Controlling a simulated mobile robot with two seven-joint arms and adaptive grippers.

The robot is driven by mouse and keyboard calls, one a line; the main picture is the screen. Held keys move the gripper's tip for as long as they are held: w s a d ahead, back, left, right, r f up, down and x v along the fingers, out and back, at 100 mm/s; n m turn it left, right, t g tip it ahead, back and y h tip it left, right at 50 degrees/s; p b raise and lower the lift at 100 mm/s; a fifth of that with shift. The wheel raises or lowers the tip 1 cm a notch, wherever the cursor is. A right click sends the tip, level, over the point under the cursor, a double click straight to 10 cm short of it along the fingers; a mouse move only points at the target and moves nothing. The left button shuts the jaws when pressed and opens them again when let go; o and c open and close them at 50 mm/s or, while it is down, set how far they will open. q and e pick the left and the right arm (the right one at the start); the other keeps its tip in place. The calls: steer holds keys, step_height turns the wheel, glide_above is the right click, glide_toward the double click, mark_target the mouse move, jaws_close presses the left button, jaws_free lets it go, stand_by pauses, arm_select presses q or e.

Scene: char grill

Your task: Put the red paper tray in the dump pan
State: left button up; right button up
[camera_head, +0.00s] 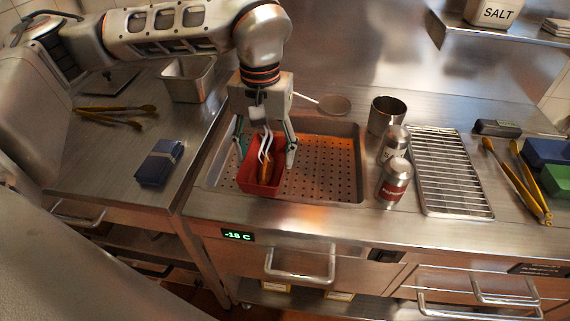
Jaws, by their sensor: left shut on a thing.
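The red paper tray (258,187) is at the left end of the perforated metal pan set into the counter, the likely dump pan (325,180). My left gripper (266,150) comes down from above, with its fingers on either side of the tray, and is shut on it. White prong-like pieces and something orange-brown show inside the tray. I cannot tell whether the tray's bottom touches the pan floor. The rest of the pan is bare. My right gripper is not in view.
A steel cup (386,115), two shakers (395,182) and a wire rack (450,172) stand right of the pan. Yellow tongs (520,185) lie farther right. On the left counter are a blue box (160,162), more tongs (115,111) and a metal container (190,82).

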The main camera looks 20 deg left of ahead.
arm_select(q)
steer(key=w+r+n, duration=0.1)
steer(key=w+n, duration=0.1)
steer(key=w+d+r+n, duration=0.1)
steer(key=w+n, duration=0.1)
steer(key=n, duration=0.1)
steer(key=w+d+r+n, duration=0.1)
steer(key=w+n, duration=0.1)
steer(key=n, duration=0.1)
steer(key=shift+r, duration=0.1)
steer(key=w+d+r+n, duration=0.3)
steer(key=w+r+n, duration=0.15)
steer(key=n, duration=0.65)
glide_above(309, 180)
step_height(309, 180, down, 20)
steer(key=shift+w+r+p, duration=0.1)
steer(key=shift+p, duration=0.3)
steer(key=o, duration=1.1)
steer(key=shift+f, duration=0.2)
steer(key=shift+c, duration=0.2)
steer(key=shift+r, duration=0.1)
step_height(309, 180, up, 12)
steer(key=shift+b, duration=0.35)
